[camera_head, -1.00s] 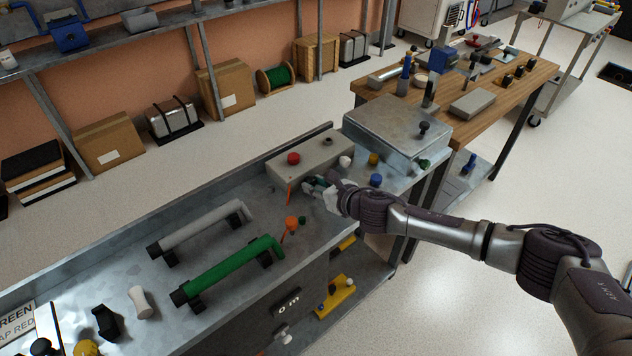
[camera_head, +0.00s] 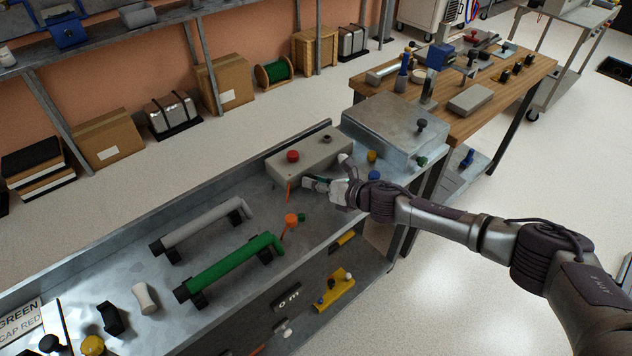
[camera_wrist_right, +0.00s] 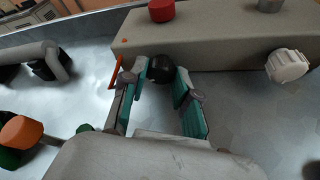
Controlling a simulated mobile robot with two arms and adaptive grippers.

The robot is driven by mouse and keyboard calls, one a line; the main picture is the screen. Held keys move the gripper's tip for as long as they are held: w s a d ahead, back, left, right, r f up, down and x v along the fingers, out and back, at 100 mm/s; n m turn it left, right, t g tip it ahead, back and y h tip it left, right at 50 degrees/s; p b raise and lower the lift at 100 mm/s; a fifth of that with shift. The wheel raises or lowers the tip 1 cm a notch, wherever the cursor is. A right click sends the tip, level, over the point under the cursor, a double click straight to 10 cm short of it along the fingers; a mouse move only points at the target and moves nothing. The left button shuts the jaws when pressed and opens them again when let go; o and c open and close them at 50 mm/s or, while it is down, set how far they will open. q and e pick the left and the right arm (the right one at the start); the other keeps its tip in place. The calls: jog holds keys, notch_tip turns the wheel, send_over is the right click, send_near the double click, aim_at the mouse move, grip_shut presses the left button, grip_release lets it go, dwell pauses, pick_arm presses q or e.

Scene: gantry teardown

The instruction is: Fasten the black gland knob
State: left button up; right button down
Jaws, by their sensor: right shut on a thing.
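The black gland knob (camera_wrist_right: 158,76) is at the front face of the grey box in the right wrist view, between the teal-padded fingers of my right gripper (camera_wrist_right: 160,82). The gripper is shut on it. In the head view the right gripper (camera_head: 312,184) reaches in from the right, low against the box front, and hides the knob. Whether the knob is fully seated cannot be told. The grey box (camera_head: 312,161) has a red button (camera_head: 293,156) and a dark fitting (camera_head: 326,139) on top. My left gripper is not in view.
A white knob (camera_wrist_right: 287,65) is on the box front to the right. An orange knob (camera_head: 291,220) stands on the bench left of my wrist. Green (camera_head: 228,265) and grey (camera_head: 200,224) handles lie further left. A metal enclosure (camera_head: 390,128) is behind my arm.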

jog(key=c, duration=0.9)
grip_release()
jog(key=shift+o, duration=0.2)
